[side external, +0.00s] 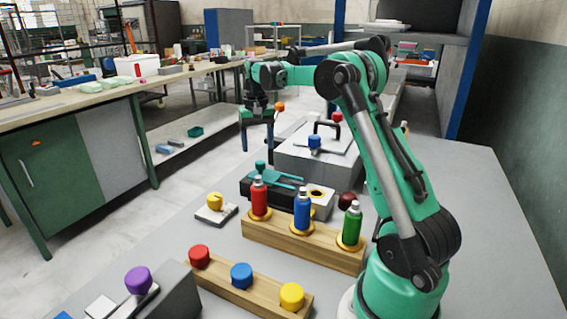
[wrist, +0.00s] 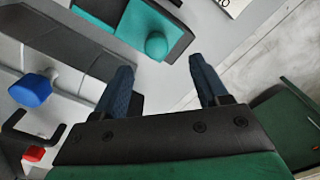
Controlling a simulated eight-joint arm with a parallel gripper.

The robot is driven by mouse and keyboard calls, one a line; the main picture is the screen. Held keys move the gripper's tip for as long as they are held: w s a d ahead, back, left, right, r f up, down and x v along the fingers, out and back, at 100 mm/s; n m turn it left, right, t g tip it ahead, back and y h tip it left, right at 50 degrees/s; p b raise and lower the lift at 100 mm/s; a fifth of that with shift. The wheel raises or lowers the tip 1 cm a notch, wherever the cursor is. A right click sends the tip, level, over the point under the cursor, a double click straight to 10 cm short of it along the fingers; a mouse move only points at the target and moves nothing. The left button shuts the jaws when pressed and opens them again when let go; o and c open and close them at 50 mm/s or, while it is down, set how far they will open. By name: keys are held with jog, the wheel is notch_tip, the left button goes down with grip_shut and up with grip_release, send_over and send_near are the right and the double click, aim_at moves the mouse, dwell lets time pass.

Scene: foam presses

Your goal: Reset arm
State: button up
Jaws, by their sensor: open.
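My green arm reaches from its base at the right over the table toward the back. My gripper (side external: 257,150) hangs fingers down, high above the grey table, left of the grey box with the black handle (side external: 330,130). In the wrist view its two dark blue fingers (wrist: 161,65) are apart with nothing between them. Beyond the fingertips show a green part with a round knob (wrist: 157,44) and the bare table. The gripper appears to touch nothing.
Red, blue and green bottles (side external: 302,212) stand in a wooden rack (side external: 290,242). Red, blue and yellow knobs sit on another wooden block (side external: 262,299) in front. A purple knob (side external: 138,280) is at front left. A blue knob (wrist: 32,90) shows in the wrist view.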

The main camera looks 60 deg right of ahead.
jog(key=s+a+r+n+t+h, duration=0.1)
jog(key=s+a+r+n+t, duration=0.15)
jog(key=a, duration=0.65)
jog(key=s+a+r+n+t, duration=0.2)
jog(key=a+n, duration=0.1)
jog(key=a, duration=0.6)
jog(key=s+a+f+n+t+y, duration=0.1)
jog(key=s+a+f+n+t, duration=0.1)
jog(key=s+a, duration=0.3)
jog(key=shift+s+a+f+n+t, duration=0.15)
jog(key=shift+a+f+n+t, duration=0.2)
jog(key=shift+a+f+n, duration=0.45)
